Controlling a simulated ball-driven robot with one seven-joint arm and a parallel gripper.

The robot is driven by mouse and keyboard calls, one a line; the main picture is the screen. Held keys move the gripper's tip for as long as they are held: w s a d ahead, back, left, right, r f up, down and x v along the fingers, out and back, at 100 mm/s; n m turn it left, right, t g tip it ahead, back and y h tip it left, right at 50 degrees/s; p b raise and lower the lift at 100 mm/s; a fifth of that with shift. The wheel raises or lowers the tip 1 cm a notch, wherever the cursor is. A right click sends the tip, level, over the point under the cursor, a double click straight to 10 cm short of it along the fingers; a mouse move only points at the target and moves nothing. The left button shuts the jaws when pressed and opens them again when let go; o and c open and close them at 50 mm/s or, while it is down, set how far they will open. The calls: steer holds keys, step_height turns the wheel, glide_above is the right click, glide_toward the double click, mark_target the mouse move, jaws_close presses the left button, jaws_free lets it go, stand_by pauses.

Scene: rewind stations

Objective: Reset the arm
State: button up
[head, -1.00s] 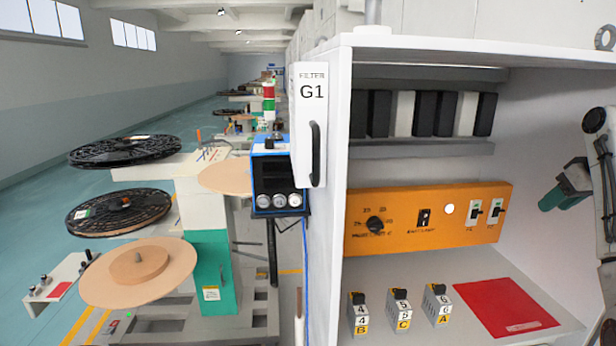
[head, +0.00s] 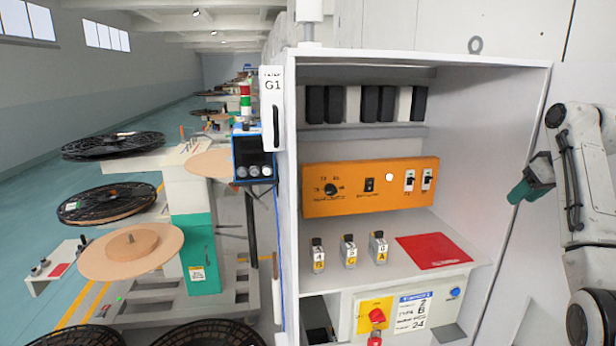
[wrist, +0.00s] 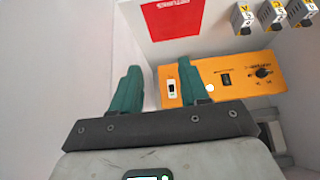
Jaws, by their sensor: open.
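Beyond the fingers is the orange control panel (wrist: 232,80) with a dial, a black switch and white toggles; the panel also shows in the head view (head: 350,202). My arm is folded at the right edge of the head view.
Below is a panel with a red knob (head: 377,315) and a blue button (head: 453,293). Reel stations (head: 195,230) stand at the left. Blue-green floor (head: 25,220) is open further left.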

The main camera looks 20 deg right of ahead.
steer(key=w+a+f+g+y, duration=0.1)
steer(key=w+a+f, duration=0.2)
steer(key=a+f, duration=1.3)
steer(key=s+a+f+g+y+b, duration=0.1)
steer(key=s+a+f, duration=0.1)
steer(key=a+f, duration=0.5)
steer(key=s+a+f, duration=0.3)
steer(key=a+f, duration=0.2)
steer(key=f, duration=0.4)
steer(key=s+a+f+n+g+b, duration=0.1)
steer(key=s+a+f, duration=0.4)
steer(key=s+a, duration=0.3)
steer(key=s+a+f+g, duration=0.1)
steer(key=s+a+f, duration=0.55)
steer(key=s, duration=0.35)
steer(key=s+a+g, duration=0.1)
steer(key=s+a, duration=0.1)
steer(key=s, duration=0.7)
steer(key=shift+s+r+n+h, duration=0.35)
steer(key=shift+r+n+h, duration=0.05)
